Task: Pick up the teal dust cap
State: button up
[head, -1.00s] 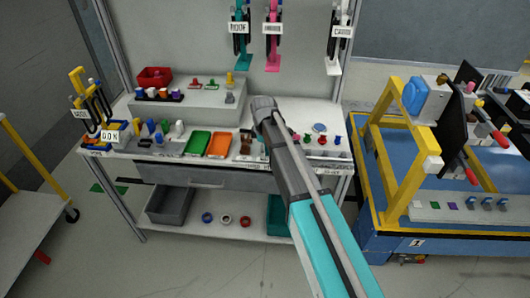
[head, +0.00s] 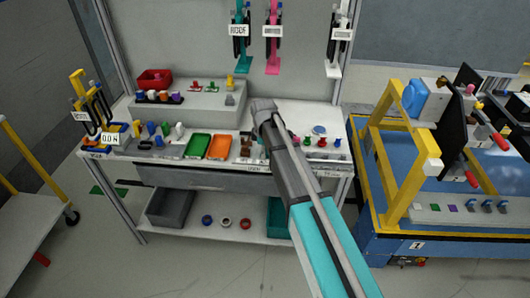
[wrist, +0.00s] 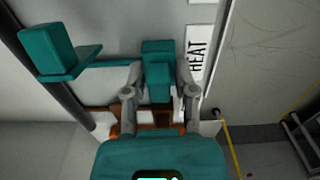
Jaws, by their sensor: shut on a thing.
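In the wrist view, my gripper (wrist: 159,80) has one finger on each side of a teal block-shaped piece (wrist: 158,72), which I take to be the teal dust cap. The fingers are shut on it. Whether its underside touches the surface below cannot be told.
A white label reading HEAT (wrist: 196,55) lies right of the gripper. In the head view, the workbench (head: 130,152) carries a green tray (head: 197,146), an orange tray (head: 219,147) and several small coloured parts. A raised grey step (head: 200,103) stands behind. A yellow frame (head: 392,150) stands at right.

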jog(key=shift+r, duration=0.15)
notch_tip(320, 180, up, 3)
jog(key=p, duration=0.3)
jog(key=s+d+r+p, duration=0.4)
jog(key=s+r+p, duration=0.5)
jog(key=s, duration=0.4)
jog(key=shift+s+r+p, duration=0.2)
jog(key=shift+r+p, duration=0.15)
jog(key=shift+p, duration=0.15)
jog(key=shift+d, duration=0.15)
dwell(1.6)
